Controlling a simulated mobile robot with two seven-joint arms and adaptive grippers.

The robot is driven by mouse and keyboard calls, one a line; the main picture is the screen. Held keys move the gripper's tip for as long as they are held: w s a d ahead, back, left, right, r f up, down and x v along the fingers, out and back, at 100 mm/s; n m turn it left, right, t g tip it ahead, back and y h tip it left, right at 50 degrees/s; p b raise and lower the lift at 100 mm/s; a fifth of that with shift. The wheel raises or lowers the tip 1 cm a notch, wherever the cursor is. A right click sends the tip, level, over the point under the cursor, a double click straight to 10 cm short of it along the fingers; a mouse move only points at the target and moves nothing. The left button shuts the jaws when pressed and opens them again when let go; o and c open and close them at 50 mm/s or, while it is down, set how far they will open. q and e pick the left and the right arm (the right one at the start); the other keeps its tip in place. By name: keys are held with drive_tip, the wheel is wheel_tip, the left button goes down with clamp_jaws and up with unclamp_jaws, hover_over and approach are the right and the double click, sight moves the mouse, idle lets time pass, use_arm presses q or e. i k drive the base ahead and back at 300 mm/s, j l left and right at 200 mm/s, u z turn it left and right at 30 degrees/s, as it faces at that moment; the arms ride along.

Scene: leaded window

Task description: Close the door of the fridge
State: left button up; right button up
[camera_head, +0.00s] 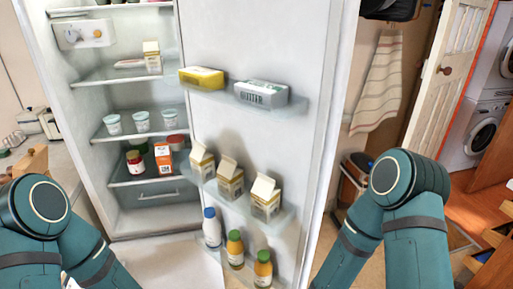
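The fridge (103,84) stands at left centre with its inside showing. Its white door (300,40) is open, swung out to the right, with its shelved inner face toward me. The door shelves hold a yellow box (201,78), a butter pack (261,93), several cartons (230,178) and bottles (235,249). My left arm comes in at the lower left and my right arm at the lower right, beside the door's outer edge. Both grippers are out of view below the frame.
Inside the fridge are cups (142,121), jars and an orange carton (163,158). Right of the door are a bin (354,178), a hanging striped towel (379,82) and a white room door (449,71). Washing machines (483,133) stand at far right. A counter with items is at left.

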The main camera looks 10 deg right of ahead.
sight(306, 46)
drive_tip(key=l+u, duration=0.2)
drive_tip(key=l, duration=0.25)
drive_tip(key=i+l+u, duration=0.2)
drive_tip(key=l, duration=0.25)
drive_tip(key=k+l+u, duration=0.1)
drive_tip(key=l+u, duration=0.15)
drive_tip(key=l, duration=0.2)
drive_tip(key=l+u, duration=0.2)
drive_tip(key=l, duration=0.25)
drive_tip(key=k+l+u, duration=0.2)
drive_tip(key=l, duration=0.25)
drive_tip(key=l+u, duration=0.2)
drive_tip(key=l, duration=0.25)
drive_tip(key=k+l+u, duration=0.2)
drive_tip(key=l, duration=0.25)
drive_tip(key=k+l+u, duration=0.1)
drive_tip(key=l+u, duration=0.15)
drive_tip(key=l, duration=0.15)
drive_tip(key=i+j+z, duration=0.3)
drive_tip(key=i+j, duration=0.05)
